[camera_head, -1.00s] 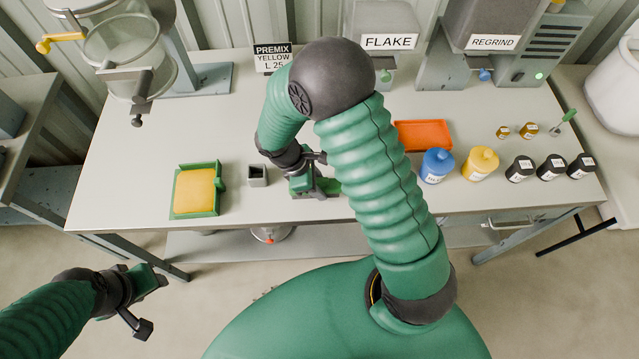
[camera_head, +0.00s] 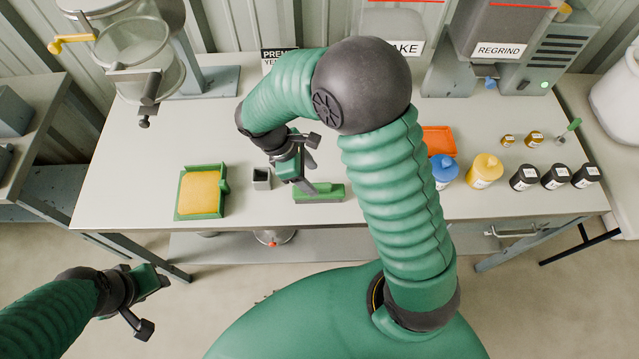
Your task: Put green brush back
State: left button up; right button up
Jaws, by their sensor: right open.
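A green block-shaped piece (camera_head: 325,192), which looks like the green brush, lies on the grey bench near its front edge. Its left part is partly covered by my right gripper. My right gripper (camera_head: 306,186) is open, just above and behind the left end of the green piece; whether it touches it I cannot tell. A small grey square holder (camera_head: 262,179), open at the top, stands to the left of the gripper. My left gripper (camera_head: 148,300) hangs over the floor in front of the bench, far from the brush; its jaws are not clear.
A green tray (camera_head: 221,206) with a yellow slab stands left of the holder. Right of my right arm are an orange tray (camera_head: 438,141), blue (camera_head: 443,171) and yellow (camera_head: 485,171) bottles and several black jars.

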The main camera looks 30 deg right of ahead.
jog(key=v, duration=0.2)
jog(key=shift+r, duration=0.35)
jog(key=shift+s+a+r+m+y, duration=0.15)
jog(key=shift+s+m+y, duration=0.15)
jog(key=shift+m, duration=0.1)
jog(key=s+m+t+y, duration=0.1)
jog(key=m, duration=0.2)
jog(key=s+m+t+y, duration=0.1)
jog(key=s+m+t, duration=0.1)
jog(key=m, duration=0.2)
jog(key=s+a+m+t+y, duration=0.1)
jog(key=s+m+t, duration=0.1)
jog(key=m, duration=0.1)
jog(key=shift+s+a+m, duration=0.1)
jog(key=shift+m, duration=0.3)
jog(key=shift+s, duration=0.2)
jog(key=shift+w, duration=0.15)
